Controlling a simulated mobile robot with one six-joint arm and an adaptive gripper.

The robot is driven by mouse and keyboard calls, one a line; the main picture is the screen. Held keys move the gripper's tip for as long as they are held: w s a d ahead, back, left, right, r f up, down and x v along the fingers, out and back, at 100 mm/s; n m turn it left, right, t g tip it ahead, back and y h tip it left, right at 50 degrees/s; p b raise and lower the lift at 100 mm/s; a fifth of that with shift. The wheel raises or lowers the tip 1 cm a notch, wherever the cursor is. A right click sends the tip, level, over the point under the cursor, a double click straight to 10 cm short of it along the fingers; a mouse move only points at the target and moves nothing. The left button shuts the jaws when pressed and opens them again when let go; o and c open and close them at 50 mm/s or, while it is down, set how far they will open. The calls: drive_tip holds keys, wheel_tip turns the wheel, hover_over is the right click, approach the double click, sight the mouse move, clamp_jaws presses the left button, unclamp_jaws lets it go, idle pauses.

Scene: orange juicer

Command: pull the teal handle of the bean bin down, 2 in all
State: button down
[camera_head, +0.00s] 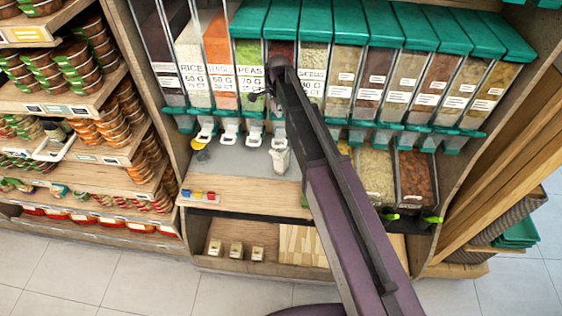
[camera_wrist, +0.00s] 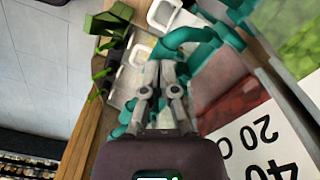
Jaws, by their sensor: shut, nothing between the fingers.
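The bean bin (camera_head: 281,48) shows dark red contents in the back row of dispensers, and my arm covers its label. In the wrist view the dark red contents (camera_wrist: 237,102) appear at right, above a white label. Another teal part (camera_wrist: 126,118) shows left of the fingers.
The pea bin (camera_head: 249,52) is left of the bean bin; more teal-lidded bins (camera_head: 400,75) stand to the right. White spouts (camera_head: 230,136) hang over a grey counter (camera_head: 225,165). Open bins (camera_head: 416,178) stand at right. Shelves of jars (camera_head: 85,62) are at left.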

drive_tip(key=shift+f, duration=0.2)
drive_tip(key=f+b, duration=0.2)
drive_tip(key=s+f+b, duration=0.1)
drive_tip(key=f+b, duration=0.1)
drive_tip(key=shift+f+b, duration=0.2)
drive_tip(key=shift+b, duration=0.1)
idle(0.7)
drive_tip(key=shift+r, duration=0.1)
idle(0.4)
drive_tip(key=shift+w+r+p, duration=0.2)
drive_tip(key=shift+r+p, duration=1)
drive_tip(key=shift+p, duration=0.05)
drive_tip(key=shift+w+r+p, duration=0.2)
drive_tip(key=shift+r+p, duration=1)
drive_tip(key=shift+w+r+p, duration=0.2)
drive_tip(key=shift+r+p, duration=1)
drive_tip(key=shift+p, duration=0.05)
drive_tip(key=s+r+p, duration=0.4)
drive_tip(key=r+p, duration=0.1)
drive_tip(key=shift+a, duration=0.2)
